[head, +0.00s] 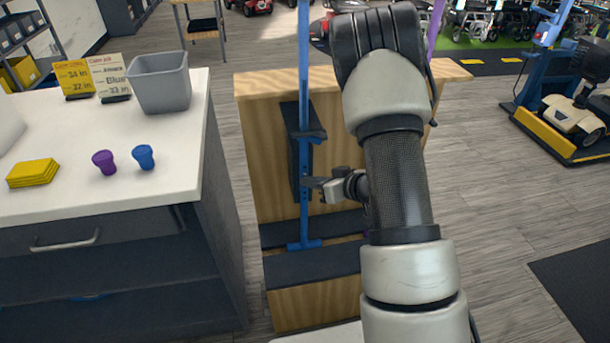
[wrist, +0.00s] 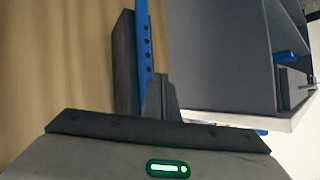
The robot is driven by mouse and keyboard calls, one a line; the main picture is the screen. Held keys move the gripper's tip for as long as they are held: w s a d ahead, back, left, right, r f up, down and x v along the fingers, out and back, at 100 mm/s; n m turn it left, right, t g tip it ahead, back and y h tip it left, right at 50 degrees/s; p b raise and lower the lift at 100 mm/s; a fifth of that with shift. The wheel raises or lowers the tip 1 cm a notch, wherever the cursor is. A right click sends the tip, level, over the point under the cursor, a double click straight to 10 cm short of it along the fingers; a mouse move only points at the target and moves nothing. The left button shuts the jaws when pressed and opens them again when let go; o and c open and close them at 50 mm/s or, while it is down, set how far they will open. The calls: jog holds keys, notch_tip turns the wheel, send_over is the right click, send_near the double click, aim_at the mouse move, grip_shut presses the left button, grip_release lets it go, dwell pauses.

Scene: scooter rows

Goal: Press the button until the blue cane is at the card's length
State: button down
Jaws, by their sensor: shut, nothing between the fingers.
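The blue cane (head: 304,90) stands upright against a dark bracket (head: 294,150) on a wooden stand. Its lower shaft (wrist: 143,40) shows a row of dark holes in the wrist view; I cannot make out which one holds the button. My gripper (head: 308,184) is shut and empty, its tips at the cane's lower shaft. In the wrist view the fingers (wrist: 160,92) overlap the shaft; I cannot tell whether they touch. A white card (head: 109,76) on the counter seems to read "Blue" and 33 in. A yellow card (head: 75,77) beside it shows lengths.
The white counter (head: 110,205) at left holds a grey bin (head: 160,82), a purple cup-shaped piece (head: 104,161), a blue one (head: 144,157) and a yellow stack (head: 33,173). A purple cane (head: 434,25) is partly hidden behind my arm.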

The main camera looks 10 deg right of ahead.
jog(key=shift+w+r, duration=0.15)
jog(key=shift+w, duration=0.6)
dwell(0.7)
jog(key=shift+s, duration=1.05)
jog(key=s, duration=0.5)
jog(key=shift+a, duration=0.15)
dwell(1.0)
